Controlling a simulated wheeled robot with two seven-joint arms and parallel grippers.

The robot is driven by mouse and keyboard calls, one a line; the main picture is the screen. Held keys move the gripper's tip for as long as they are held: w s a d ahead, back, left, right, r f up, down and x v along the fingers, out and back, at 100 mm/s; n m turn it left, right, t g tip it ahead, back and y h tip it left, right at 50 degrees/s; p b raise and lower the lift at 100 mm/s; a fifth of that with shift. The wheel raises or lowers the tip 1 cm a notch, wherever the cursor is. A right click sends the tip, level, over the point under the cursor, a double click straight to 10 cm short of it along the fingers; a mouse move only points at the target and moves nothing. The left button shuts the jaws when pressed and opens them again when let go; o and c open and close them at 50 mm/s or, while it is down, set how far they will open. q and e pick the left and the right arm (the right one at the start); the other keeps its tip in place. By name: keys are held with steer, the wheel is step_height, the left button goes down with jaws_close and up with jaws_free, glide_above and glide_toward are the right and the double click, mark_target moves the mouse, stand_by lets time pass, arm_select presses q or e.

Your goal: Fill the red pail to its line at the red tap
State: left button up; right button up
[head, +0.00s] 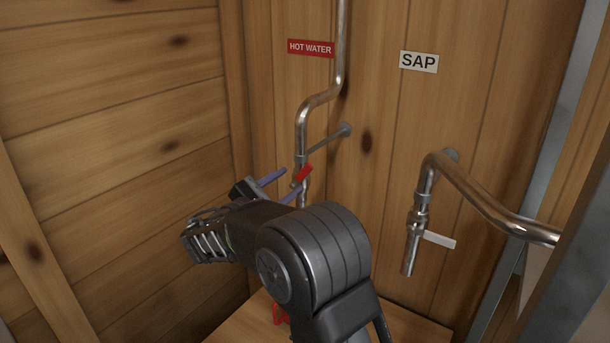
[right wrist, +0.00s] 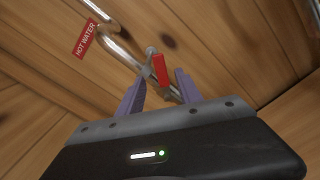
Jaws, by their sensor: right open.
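The red tap is a steel pipe with a red lever (head: 304,172), under the hot water sign. My right gripper (head: 293,180) is open, its two purple fingers pointing at the lever. In the right wrist view the lever (right wrist: 160,70) appears between the two fingertips (right wrist: 160,75), with a gap on both sides; I cannot tell whether the fingers reach around it. A small red part (head: 281,314), perhaps of the red pail, shows low behind my right arm. The rest of it, its line and the tap's spout are hidden. My left gripper is out of view.
A red "HOT WATER" sign (head: 310,48) and a white "SAP" sign (head: 418,62) are on the plank wall. The sap tap (head: 412,240) with a white lever (head: 439,240) hangs to the right. A wooden surface (head: 415,327) lies below. A plank wall closes the left side.

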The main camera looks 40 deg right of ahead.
mark_target(304, 172)
steer(key=x, duration=0.7)
steer(key=shift+w+d+f, duration=0.15)
steer(key=shift+d, duration=0.25)
steer(key=shift+c, duration=0.4)
jaws_close()
stand_by(0.8)
